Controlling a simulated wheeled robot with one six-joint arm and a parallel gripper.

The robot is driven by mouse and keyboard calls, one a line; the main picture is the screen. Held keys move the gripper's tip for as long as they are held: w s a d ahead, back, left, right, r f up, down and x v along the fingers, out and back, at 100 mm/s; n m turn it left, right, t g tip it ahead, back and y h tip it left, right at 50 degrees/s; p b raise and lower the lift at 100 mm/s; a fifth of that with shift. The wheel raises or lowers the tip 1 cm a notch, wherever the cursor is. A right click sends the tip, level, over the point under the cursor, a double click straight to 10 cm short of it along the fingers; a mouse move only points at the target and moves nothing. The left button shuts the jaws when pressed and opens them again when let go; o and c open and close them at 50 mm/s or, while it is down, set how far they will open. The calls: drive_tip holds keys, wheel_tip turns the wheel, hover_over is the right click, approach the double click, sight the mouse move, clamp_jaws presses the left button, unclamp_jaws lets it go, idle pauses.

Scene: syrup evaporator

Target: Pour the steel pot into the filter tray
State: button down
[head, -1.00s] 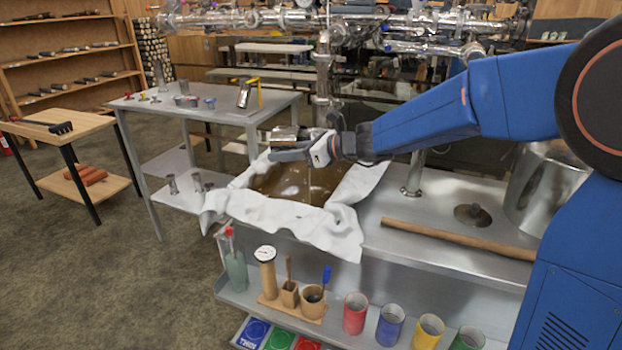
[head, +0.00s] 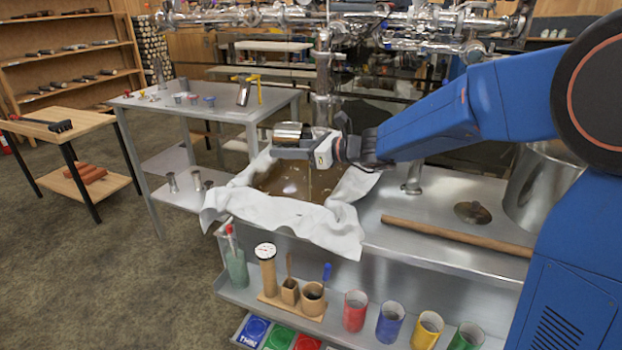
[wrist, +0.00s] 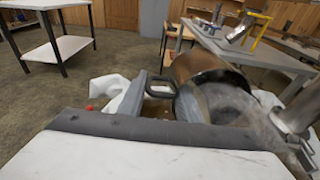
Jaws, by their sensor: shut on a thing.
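The steel pot (head: 289,131) is held above the filter tray, and my gripper (head: 300,153) is shut on it. In the wrist view the pot (wrist: 200,68) lies beyond the grey finger pad, with its dark handle (wrist: 160,88) beside the jaws. Its mouth looks tilted in that view; how much it holds is hidden. The filter tray is lined with a white cloth (head: 290,218) draped over its rim. Brown liquid (head: 285,182) fills it. A thin pale streak stands over the liquid below the gripper; I cannot tell whether it is a stream or a reflection.
A wooden stick (head: 455,236) lies on the steel counter (head: 400,225) at right, near a large steel vessel (head: 545,190). Coloured cups and a bottle (head: 235,265) stand on the front shelf. A grey table (head: 220,108) with small parts stands behind left. Pipes (head: 323,80) rise behind.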

drive_tip(key=shift+s+d+r+t+y+p, duration=0.1)
drive_tip(key=shift+d+r+t+y+p, duration=0.1)
drive_tip(key=shift+y, duration=0.3)
drive_tip(key=shift+s+d+r+t+y+p, duration=0.1)
drive_tip(key=shift+d+y+p, duration=0.1)
drive_tip(key=shift+y, duration=0.3)
idle(0.5)
drive_tip(key=shift+w+a, duration=0.1)
drive_tip(key=shift+w+a+f+g+h, duration=0.15)
drive_tip(key=shift+a+f+g+h, duration=0.35)
drive_tip(key=shift+h, duration=0.4)
drive_tip(key=shift+w+a+f+g+h, duration=0.1)
drive_tip(key=shift+a+f+g+h, duration=0.15)
drive_tip(key=shift+a+h, duration=0.5)
drive_tip(key=shift+h, duration=0.35)
drive_tip(key=shift+w+a+g, duration=0.1)
drive_tip(key=shift+a+g, duration=0.15)
drive_tip(key=w+a+f+g+h+b, duration=0.2)
drive_tip(key=a+f+g+h+b, duration=0.3)
drive_tip(key=h, duration=0.8)
drive_tip(key=shift+w+a+f+h+b, duration=0.25)
drive_tip(key=shift+w+a+h+b, duration=0.15)
drive_tip(key=shift+a+b, duration=0.25)
